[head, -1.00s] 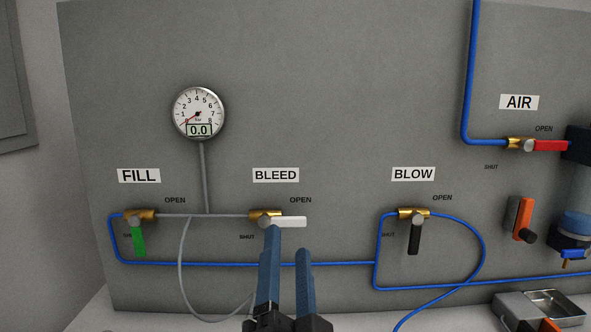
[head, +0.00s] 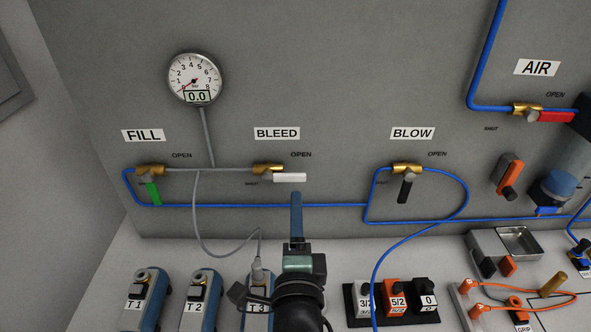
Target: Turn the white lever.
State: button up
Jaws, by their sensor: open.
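The white lever (head: 290,177) is on the brass BLEED valve (head: 268,169) on the grey panel. It lies horizontal, pointing right, below the OPEN mark. My gripper (head: 297,198) is in front of the panel, with its blue fingertips just below the lever in the picture. The fingers overlap in this view, so they look like one and the gap between them is hidden. Nothing shows held in them. I cannot tell how far the fingertips are from the lever in depth.
Left is the FILL valve with a green lever (head: 153,193); right is the BLOW valve with a black lever (head: 405,188). The gauge (head: 195,79) reads 0.0. Blue tubing (head: 230,206) runs behind my gripper. Blocks T1 (head: 145,298), T2 and T3 stand on the bench below.

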aim_at(295, 179)
jog(key=w+p, duration=0.1)
jog(key=w, duration=0.9)
jog(key=shift+w, duration=0.1)
grip_shut()
dwell(1.2)
